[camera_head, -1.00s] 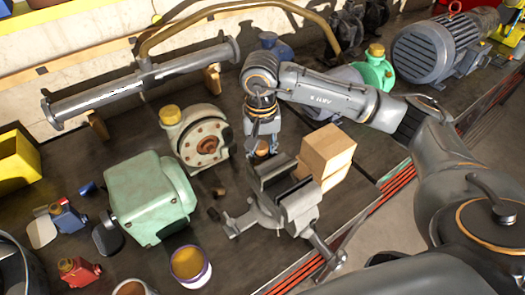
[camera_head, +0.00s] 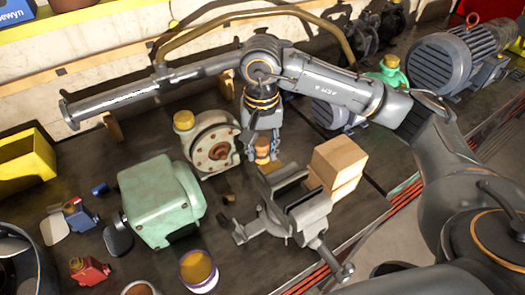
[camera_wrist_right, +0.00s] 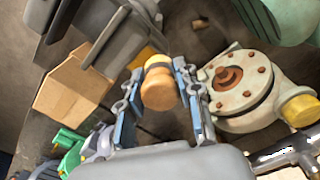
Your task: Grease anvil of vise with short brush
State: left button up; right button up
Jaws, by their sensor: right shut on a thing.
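The grey bench vise (camera_head: 306,217) stands on the dark bench, with its jaws (camera_head: 283,181) toward the right gripper. In the wrist view, part of the vise (camera_wrist_right: 118,38) shows at the top. My right gripper (camera_head: 262,146) points down just behind the vise. It is shut on the short brush (camera_head: 262,153), which has a round wooden handle. In the wrist view the brush (camera_wrist_right: 159,90) sits between both fingers, with its pale yellow end pointing toward the vise. I cannot tell whether the bristles touch the vise. The anvil surface is not clearly visible. My left gripper is not in view.
A cream pump (camera_head: 212,145) stands close left of the gripper, and wooden blocks (camera_head: 338,160) stand close right. A green motor housing (camera_head: 158,200) and a white-purple tub with amber contents (camera_head: 198,270) lie left.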

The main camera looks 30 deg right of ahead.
jog(key=shift+a+r+p, duration=0.2)
jog(key=shift+r+p, duration=0.1)
jog(key=shift+r, duration=0.65)
jog(key=shift+d+r, duration=0.1)
jog(key=shift+r, duration=0.15)
jog(key=shift+f, duration=0.1)
